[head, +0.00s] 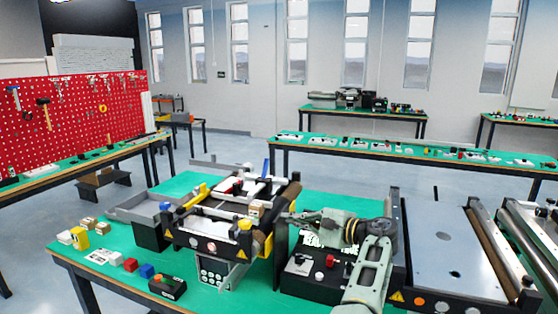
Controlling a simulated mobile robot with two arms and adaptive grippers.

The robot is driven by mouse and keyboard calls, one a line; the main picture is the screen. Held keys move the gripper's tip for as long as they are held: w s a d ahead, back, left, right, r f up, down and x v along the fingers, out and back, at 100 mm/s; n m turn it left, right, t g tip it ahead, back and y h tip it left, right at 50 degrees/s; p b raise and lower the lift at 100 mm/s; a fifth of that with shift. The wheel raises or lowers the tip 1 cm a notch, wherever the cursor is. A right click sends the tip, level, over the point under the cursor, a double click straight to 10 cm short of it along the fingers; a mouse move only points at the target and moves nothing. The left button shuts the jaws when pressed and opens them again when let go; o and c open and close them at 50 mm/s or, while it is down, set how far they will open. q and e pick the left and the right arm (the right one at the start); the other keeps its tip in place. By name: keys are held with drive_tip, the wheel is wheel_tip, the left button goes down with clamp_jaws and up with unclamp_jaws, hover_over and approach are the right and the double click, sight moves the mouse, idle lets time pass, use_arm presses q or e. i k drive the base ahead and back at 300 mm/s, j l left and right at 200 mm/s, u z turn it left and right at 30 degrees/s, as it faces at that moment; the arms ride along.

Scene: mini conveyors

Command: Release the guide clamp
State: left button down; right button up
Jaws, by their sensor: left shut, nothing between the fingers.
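A mini conveyor (213,228) with black side plates and yellow parts stands on the green table. I cannot tell which part is the guide clamp. My left gripper (290,218) is shut and empty, just right of the conveyor's roller end, its fingers pointing left toward it. Contact cannot be made out. My right gripper is out of view.
A black control box (310,284) lies under my left arm. A larger conveyor (440,245) stands at the right. A grey bin (145,215), small blocks and a black button box (168,288) lie at the left. Bare green table shows at front.

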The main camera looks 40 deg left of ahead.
sight(264, 173)
drive_tip(key=i+j, duration=1.05)
